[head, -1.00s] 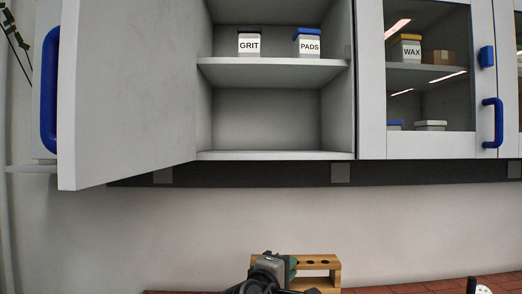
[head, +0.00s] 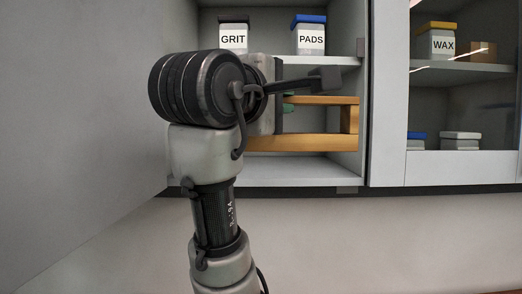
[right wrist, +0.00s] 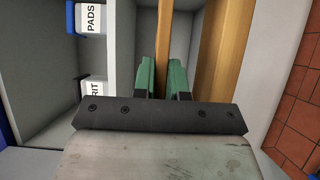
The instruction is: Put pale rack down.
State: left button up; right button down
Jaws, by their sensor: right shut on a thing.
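The pale rack (head: 318,143) is a light wooden frame with an upper and a lower bar joined by an end post. It is held in front of or partly inside the lower compartment of the open wall cabinet (head: 312,168); how deep it is, I cannot tell. My right gripper (head: 288,99), with green fingers, is shut on the rack's upper part. My wrist and arm hide the rack's left end. In the right wrist view, the rack (right wrist: 228,60) runs away from the green fingers of the gripper (right wrist: 164,78). My left gripper is not in view.
Above, on the shelf, stand the GRIT box (head: 233,38) and PADS box (head: 311,38). The open cabinet door (head: 80,130) is at the left. A glass-doored cabinet with the WAX box (head: 440,42) is at the right. Brick-red tiles (right wrist: 300,115) lie below.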

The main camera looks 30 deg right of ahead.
jog(key=w+d+p, duration=0.5)
jog(key=w, duration=0.3)
jog(key=w+d+p, duration=0.4)
jog(key=w+d, duration=0.1)
jog(key=w, duration=0.3)
jog(key=f+p, duration=0.3)
jog(key=f, duration=0.3)
jog(key=shift+a+f, duration=0.1)
jog(key=shift+a, duration=0.1)
jog(key=shift+w+d+f+p, duration=0.1)
jog(key=shift+d+f+p, duration=0.05)
jog(key=shift+f+p, duration=0.2)
jog(key=shift+f, duration=0.2)
jog(key=c, duration=1.2)
grip_release()
jog(key=shift+o, duration=0.2)
